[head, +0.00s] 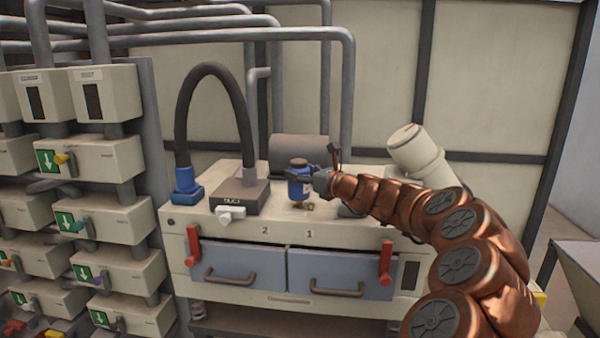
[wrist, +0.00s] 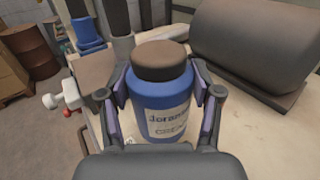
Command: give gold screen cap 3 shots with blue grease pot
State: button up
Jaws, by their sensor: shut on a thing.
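The blue grease pot (head: 299,184) has a brown lid and stands upright over the machine's top, near the mark 1. It fills the middle of the wrist view (wrist: 165,105), its pale label facing my gripper. My gripper (head: 312,182) is shut on the pot, with a finger on each side of it in the wrist view (wrist: 162,103). A small gold cap (head: 298,205) shows just below the pot in the head view. Whether the pot touches it I cannot tell.
The cream machine top (head: 200,221) carries a box marked DUCT (head: 240,197) with a black hose, a blue fitting (head: 187,186) and a grey cylinder (head: 300,149). Valve boxes (head: 95,160) stand at left.

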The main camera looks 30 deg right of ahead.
aim_at(300, 161)
jog(key=shift+f, duration=0.6)
dwell(0.5)
jog(key=shift+r, duration=0.25)
jog(key=shift+r+p, duration=0.65)
jog(key=shift+p, duration=0.05)
notch_tip(300, 161, up, 3)
jog(key=p, duration=0.3)
jog(key=shift+r, duration=1)
